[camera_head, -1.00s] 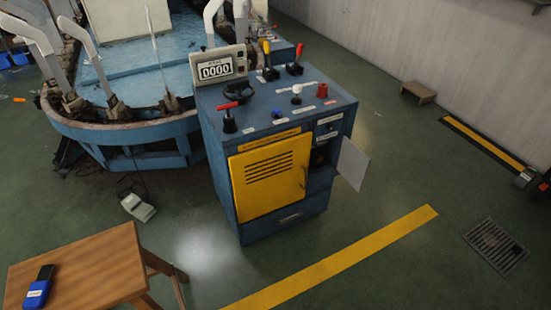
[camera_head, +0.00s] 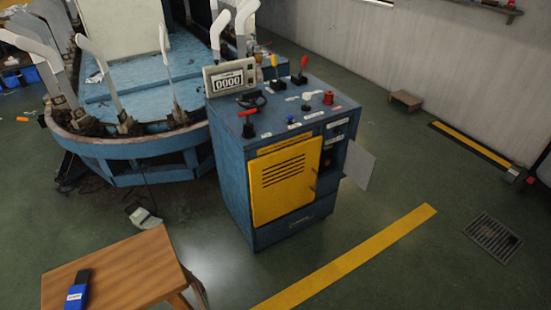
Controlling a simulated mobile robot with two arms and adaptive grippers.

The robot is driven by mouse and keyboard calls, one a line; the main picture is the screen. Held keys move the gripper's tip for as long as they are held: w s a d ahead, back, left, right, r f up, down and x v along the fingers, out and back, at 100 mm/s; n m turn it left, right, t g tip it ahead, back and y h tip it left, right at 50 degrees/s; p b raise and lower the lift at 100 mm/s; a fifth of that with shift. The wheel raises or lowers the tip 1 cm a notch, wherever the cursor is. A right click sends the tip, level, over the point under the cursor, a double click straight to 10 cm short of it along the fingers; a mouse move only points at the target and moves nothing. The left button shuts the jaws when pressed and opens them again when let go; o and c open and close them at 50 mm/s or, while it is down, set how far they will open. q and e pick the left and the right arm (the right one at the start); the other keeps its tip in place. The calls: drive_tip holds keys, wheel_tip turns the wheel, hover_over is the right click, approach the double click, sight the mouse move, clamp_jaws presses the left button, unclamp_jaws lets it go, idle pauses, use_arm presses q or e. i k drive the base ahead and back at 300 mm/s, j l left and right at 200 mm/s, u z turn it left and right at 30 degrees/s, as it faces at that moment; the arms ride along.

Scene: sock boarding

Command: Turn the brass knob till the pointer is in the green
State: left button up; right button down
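The blue control cabinet (camera_head: 228,180) stands in the middle of the view, with a yellow louvred front panel (camera_head: 286,178). At its right side a small pale door (camera_head: 359,165) hangs open beside a dark compartment (camera_head: 328,158). A brass knob, a pointer and a green zone cannot be made out at this size; the compartment's contents are too dark and small to tell. Neither of my grippers is in view.
The cabinet top carries a 0000 counter (camera_head: 229,78), a red-handled lever (camera_head: 248,124) and a red button (camera_head: 328,97). A blue machine with white leg forms stands behind left. A wooden table (camera_head: 120,275) is at the front left. Floor right of the cabinet is mostly clear.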

sight(325, 161)
drive_tip(key=i+l+z, duration=0.1)
drive_tip(key=i+l, duration=0.55)
drive_tip(key=i, duration=0.05)
